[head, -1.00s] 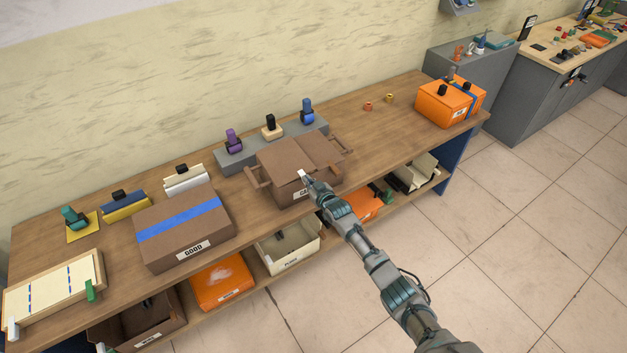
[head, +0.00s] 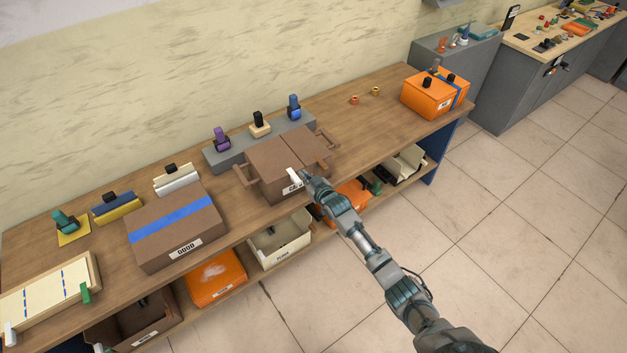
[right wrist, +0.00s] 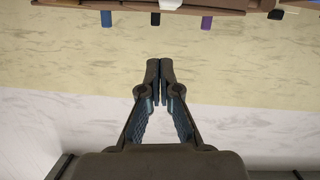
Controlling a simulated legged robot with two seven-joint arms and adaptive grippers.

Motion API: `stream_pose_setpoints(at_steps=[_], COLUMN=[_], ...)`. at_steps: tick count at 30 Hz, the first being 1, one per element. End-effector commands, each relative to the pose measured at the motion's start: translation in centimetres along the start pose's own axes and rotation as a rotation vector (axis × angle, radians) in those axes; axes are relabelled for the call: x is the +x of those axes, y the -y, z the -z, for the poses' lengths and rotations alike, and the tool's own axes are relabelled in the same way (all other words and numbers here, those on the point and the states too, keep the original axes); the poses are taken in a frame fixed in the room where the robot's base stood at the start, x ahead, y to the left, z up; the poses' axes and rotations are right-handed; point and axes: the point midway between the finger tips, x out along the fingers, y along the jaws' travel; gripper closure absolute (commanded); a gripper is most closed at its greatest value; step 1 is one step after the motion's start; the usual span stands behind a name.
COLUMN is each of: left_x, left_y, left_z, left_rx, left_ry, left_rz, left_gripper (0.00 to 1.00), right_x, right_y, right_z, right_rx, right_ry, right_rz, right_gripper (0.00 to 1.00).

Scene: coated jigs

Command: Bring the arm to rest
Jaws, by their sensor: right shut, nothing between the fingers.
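My right gripper (head: 297,178) is shut and empty at the front of a brown box (head: 268,163) on the wooden bench. In the head view its tip overlaps the box's front face and partly covers the label. Whether it touches the box cannot be told. In the right wrist view the gripper's two fingers (right wrist: 160,72) meet at the tips, with the wall behind them. My right arm reaches in from the lower right. My left gripper is not in view.
The wooden bench (head: 375,125) carries a brown box with blue tape (head: 177,227), an orange box (head: 432,95) and a grey stand (head: 230,154) with several jigs. Bins, one of them cream (head: 281,243), stand on the shelf below. The tiled floor (head: 540,180) at right is clear.

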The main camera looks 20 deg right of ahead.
Motion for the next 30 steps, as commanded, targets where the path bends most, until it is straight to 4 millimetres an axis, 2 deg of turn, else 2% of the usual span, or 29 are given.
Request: stream_pose_setpoints(at_steps=[3, 9, 17, 20, 23, 26, 27, 29, 30], left_x=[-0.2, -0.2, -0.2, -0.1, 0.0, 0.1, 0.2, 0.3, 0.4], left_y=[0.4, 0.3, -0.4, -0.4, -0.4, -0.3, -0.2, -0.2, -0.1], left_z=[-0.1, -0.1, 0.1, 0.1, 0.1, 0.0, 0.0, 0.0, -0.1], left_rx=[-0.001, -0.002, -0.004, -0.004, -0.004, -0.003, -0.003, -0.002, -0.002], left_ry=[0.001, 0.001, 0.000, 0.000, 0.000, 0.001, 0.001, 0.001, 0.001], left_rz=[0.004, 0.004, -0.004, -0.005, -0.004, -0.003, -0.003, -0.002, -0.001], left_gripper=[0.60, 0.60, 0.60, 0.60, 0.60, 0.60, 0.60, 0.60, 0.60], right_x=[-2.4, -5.2, -6.1, -6.1, -6.2, -7.1, -7.8, -9.1, -10.2], right_y=[-0.1, -0.2, -0.1, -0.1, -0.1, 0.2, 0.4, 0.9, 1.3], right_z=[0.0, 0.0, 0.0, -1.7, -6.4, -13.9, -17.2, -22.2, -25.4], right_rx=[0.000, -0.002, 0.000, 0.005, 0.019, 0.039, 0.046, 0.057, 0.062], right_ry=[-0.002, -0.002, -0.001, 0.024, 0.090, 0.196, 0.244, 0.317, 0.364], right_rz=[0.000, 0.000, 0.000, -0.005, -0.020, -0.038, -0.046, -0.056, -0.061], right_gripper=[1.00, 1.00, 1.00, 1.00, 1.00, 1.00, 1.00, 1.00, 1.00])
